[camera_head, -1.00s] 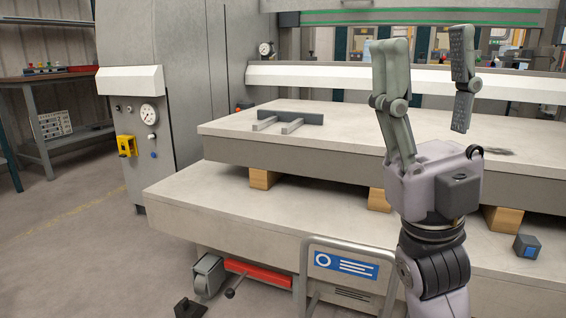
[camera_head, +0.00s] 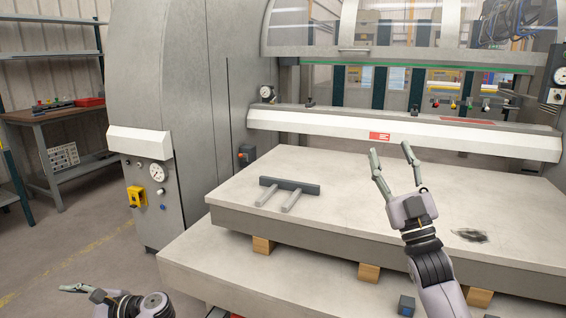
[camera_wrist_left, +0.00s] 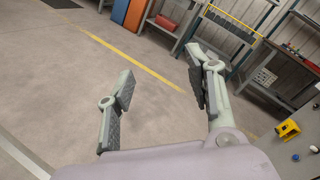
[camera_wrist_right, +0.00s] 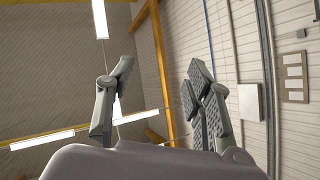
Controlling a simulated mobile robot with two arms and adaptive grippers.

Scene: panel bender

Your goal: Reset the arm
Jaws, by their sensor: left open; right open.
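My right gripper (camera_head: 391,160) is raised in front of the panel bender's stepped bed, its fingers pointing up. It is open and empty; the right wrist view, facing the roof and wall, shows its spread fingers (camera_wrist_right: 160,95). My left gripper (camera_head: 78,290) is low at the bottom left of the head view, beside the machine's left cabinet. Nothing is held in either gripper.
A dark bar with two prongs (camera_head: 291,187) lies on the upper bed (camera_head: 330,165). Wooden blocks (camera_head: 369,272) support that bed. A small dark cube (camera_head: 406,305) sits on the lower step. A grey cabinet (camera_head: 170,70) stands left. Open floor (camera_head: 75,240) lies beyond it.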

